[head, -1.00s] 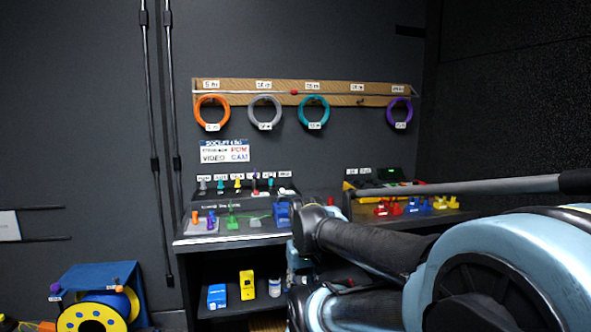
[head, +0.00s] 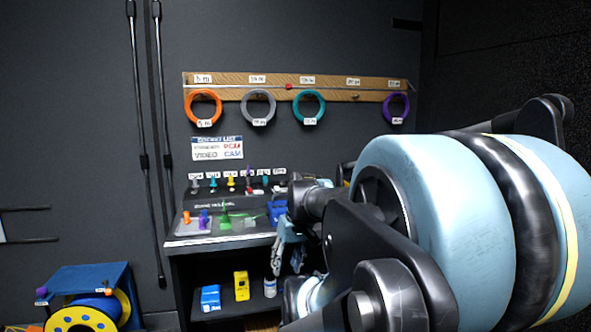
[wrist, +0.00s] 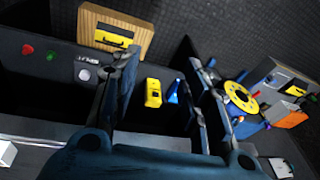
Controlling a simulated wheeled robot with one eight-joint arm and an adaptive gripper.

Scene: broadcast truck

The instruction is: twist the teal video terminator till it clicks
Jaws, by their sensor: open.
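In the head view, a row of small coloured connectors stands on the sloped panel at the back of the bench. Two look teal: one left of the yellow connector (head: 213,184) and one right of the red and purple one (head: 265,182). I cannot tell which is the video terminator. My gripper (head: 290,250) hangs at the bench's front right edge, below and apart from the row, partly hidden by my arm. In the wrist view my gripper (wrist: 160,68) is open with nothing between its fingers; no teal connector is clear there.
The bench (head: 220,240) holds a grey plate with orange and blue plugs (head: 194,220), a green piece (head: 224,216) and a blue block (head: 277,211). Boxes (head: 241,286) and a bottle stand on the shelf below. A cable reel (head: 85,315) is at lower left.

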